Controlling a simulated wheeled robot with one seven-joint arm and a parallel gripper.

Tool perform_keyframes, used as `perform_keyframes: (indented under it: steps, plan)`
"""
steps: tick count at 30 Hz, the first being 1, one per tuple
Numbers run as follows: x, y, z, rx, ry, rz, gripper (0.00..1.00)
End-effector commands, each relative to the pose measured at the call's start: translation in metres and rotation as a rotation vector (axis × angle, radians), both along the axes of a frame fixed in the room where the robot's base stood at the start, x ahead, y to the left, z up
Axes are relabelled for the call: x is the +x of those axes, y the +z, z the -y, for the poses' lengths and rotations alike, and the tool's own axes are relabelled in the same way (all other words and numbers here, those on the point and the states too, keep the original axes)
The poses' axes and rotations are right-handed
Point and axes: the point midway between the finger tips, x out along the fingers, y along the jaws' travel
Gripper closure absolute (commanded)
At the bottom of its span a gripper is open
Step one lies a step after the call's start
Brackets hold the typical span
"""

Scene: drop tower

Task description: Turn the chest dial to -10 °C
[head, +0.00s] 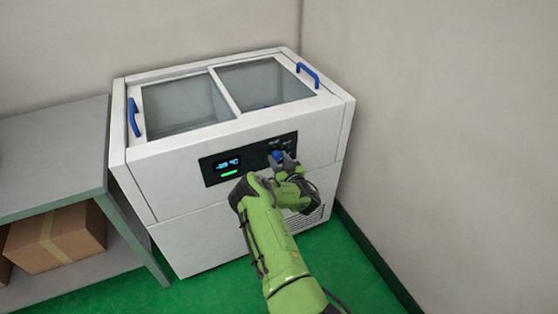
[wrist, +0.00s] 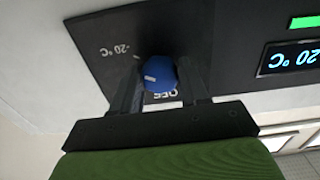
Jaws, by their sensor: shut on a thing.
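The white chest (head: 235,150) has a black control panel (head: 208,172) on its front. The blue dial (head: 277,155) is at the right of the panel, partly hidden by my gripper (head: 279,161). In the wrist view the blue dial (wrist: 160,74) sits between the two dark fingers of my gripper (wrist: 163,82), which is shut on it. A pale mark shows on the dial. The printed labels "-20 °C" (wrist: 115,50) and "OFF" (wrist: 164,96) appear upside down beside it.
A green bar (head: 229,173) glows under the display. The chest has sliding glass lids (head: 180,104) with blue handles (head: 308,74). A grey shelf (head: 50,145) with a cardboard box (head: 70,235) stands at left. A wall (head: 450,120) closes the right; green floor (head: 200,290) is open in front.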

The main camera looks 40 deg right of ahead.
Motion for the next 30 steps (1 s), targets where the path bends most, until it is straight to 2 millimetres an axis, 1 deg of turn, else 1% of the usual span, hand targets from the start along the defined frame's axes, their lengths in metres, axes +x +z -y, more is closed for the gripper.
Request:
perform_keyframes:
  steps: [8,30]
  plan:
    - [-0.0005,-0.0009,-0.0001,-0.127,0.0,-0.04,0.86]
    - [-0.0011,-0.002,0.0013,-0.758,0.0,-0.227,0.86]
